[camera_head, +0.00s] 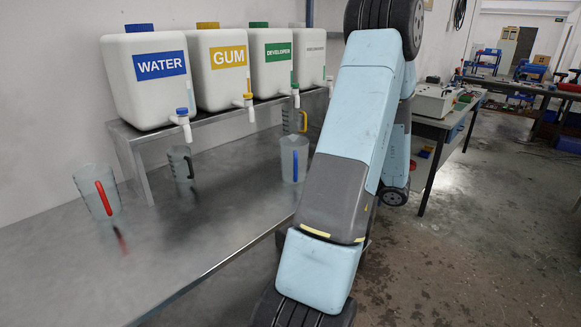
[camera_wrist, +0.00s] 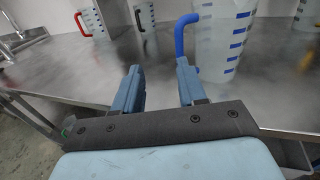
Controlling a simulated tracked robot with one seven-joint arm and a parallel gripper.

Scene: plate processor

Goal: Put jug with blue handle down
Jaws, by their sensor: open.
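The clear jug with the blue handle (camera_head: 288,150) stands upright on the steel table, left of my arm. In the wrist view the jug (camera_wrist: 225,45) is just beyond my gripper (camera_wrist: 158,72), to the right of centre. Its blue handle (camera_wrist: 180,38) faces left, and its lower end is close to the tip of my right finger. I cannot tell whether they touch. My gripper is open, with nothing held between its fingers. In the head view the fingers are hidden behind my arm.
Jugs with a red handle (camera_head: 103,198), a black handle (camera_head: 189,166) and a yellow handle (camera_head: 304,121) stand on the table (camera_head: 190,235). Large containers, including water (camera_head: 155,95), gum (camera_head: 222,80) and developer (camera_head: 271,72), sit on a raised shelf with taps. The table's front left is clear.

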